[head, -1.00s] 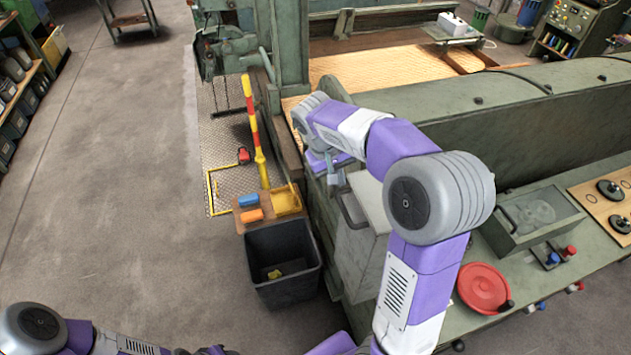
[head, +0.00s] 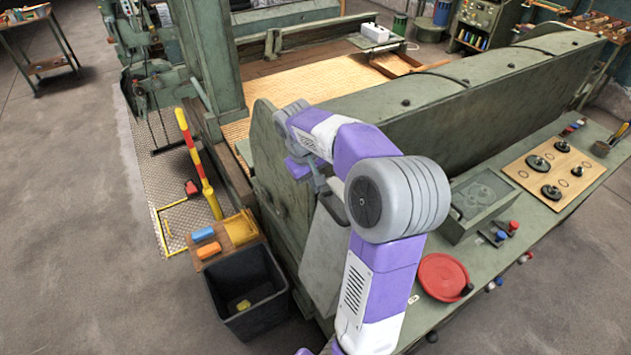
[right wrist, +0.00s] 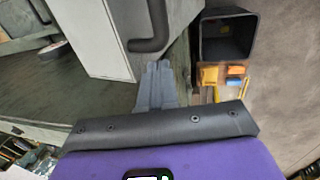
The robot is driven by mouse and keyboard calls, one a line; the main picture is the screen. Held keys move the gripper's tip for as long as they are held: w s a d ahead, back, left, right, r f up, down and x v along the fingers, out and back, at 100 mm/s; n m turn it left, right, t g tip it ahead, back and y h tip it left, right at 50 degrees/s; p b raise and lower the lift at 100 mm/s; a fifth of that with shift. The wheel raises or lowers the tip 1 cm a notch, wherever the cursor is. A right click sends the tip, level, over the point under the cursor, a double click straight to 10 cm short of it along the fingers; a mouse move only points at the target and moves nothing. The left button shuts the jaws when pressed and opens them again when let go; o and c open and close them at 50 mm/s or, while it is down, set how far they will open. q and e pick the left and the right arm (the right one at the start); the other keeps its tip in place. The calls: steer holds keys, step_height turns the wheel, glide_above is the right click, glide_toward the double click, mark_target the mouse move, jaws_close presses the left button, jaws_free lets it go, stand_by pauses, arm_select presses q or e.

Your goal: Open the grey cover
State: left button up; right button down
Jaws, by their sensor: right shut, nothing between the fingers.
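The grey cover (head: 322,250) is a pale flat-sided panel at the near end of the green machine, partly hidden behind my right arm in the head view. It carries a dark bar handle (head: 332,207). The right wrist view shows the cover (right wrist: 92,38) at upper left and its curved handle (right wrist: 150,30) at top centre. My right gripper (head: 319,183) is close to the handle in the head view. In the right wrist view my right gripper (right wrist: 157,68) is shut and empty, with its fingertips short of the handle. My left gripper is out of view.
A black bin (head: 245,300) and a small wooden shelf (head: 222,240) stand left of the machine, beside a red-yellow post (head: 197,160). A red round lid (head: 443,276) and a windowed box (head: 482,203) lie on the green bench right of my arm. The left floor is open.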

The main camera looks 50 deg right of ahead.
steer(key=a+p+v, duration=0.1)
steer(key=v, duration=1)
steer(key=shift+w+a, duration=0.35)
steer(key=shift+a, duration=0.05)
steer(key=w+a+f+n+y+b, duration=0.1)
steer(key=w+a+f+b, duration=0.3)
steer(key=f, duration=0.8)
steer(key=w+a+f+n+t+y+b, duration=0.1)
steer(key=w+a+f, duration=0.1)
steer(key=a+f, duration=0.65)
steer(key=w+a+f+n+y+b, duration=0.1)
steer(key=w+a+f+n+b, duration=0.15)
steer(key=f, duration=1.15)
steer(key=s+a+f+m+y+b, duration=0.1)
steer(key=s+a+f+b, duration=0.2)
steer(key=f, duration=0.6)
steer(key=s+a+f+y+b, duration=0.1)
steer(key=s+a+f+b, duration=0.2)
steer(key=s+a+f, duration=0.4)
steer(key=s+a+f+m+y+b, duration=0.1)
steer(key=s+a+f+b, duration=0.2)
steer(key=s+a+f, duration=0.3)
step_height(320, 180, down, 5)
steer(key=shift+a+f+m+t, duration=0.25)
steer(key=shift+a+m+t, duration=0.1)
steer(key=shift+a, duration=0.65)
